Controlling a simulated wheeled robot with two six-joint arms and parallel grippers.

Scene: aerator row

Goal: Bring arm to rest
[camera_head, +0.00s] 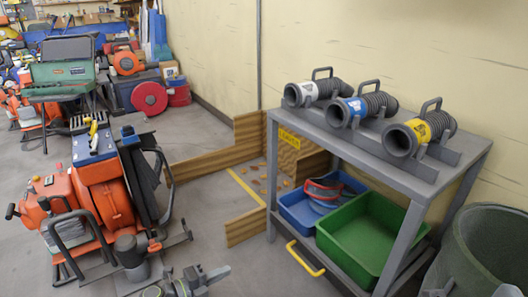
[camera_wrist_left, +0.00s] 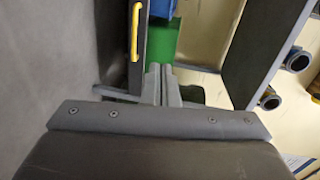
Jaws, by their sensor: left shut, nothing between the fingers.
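My left gripper (camera_head: 222,272) is low in the head view, near the bottom edge and left of the grey cart. Its two grey fingers are together in the left wrist view (camera_wrist_left: 162,84), with nothing between them. It is apart from the cart and its contents.
The grey cart (camera_head: 345,145) bears three ribbed hose units (camera_head: 352,107) on top, with a blue bin (camera_head: 297,212) and a green bin (camera_head: 370,232) below. A yellow handle (camera_head: 305,258) sticks out. Orange machines (camera_head: 75,200) stand left; a dark barrel (camera_head: 488,250) stands right.

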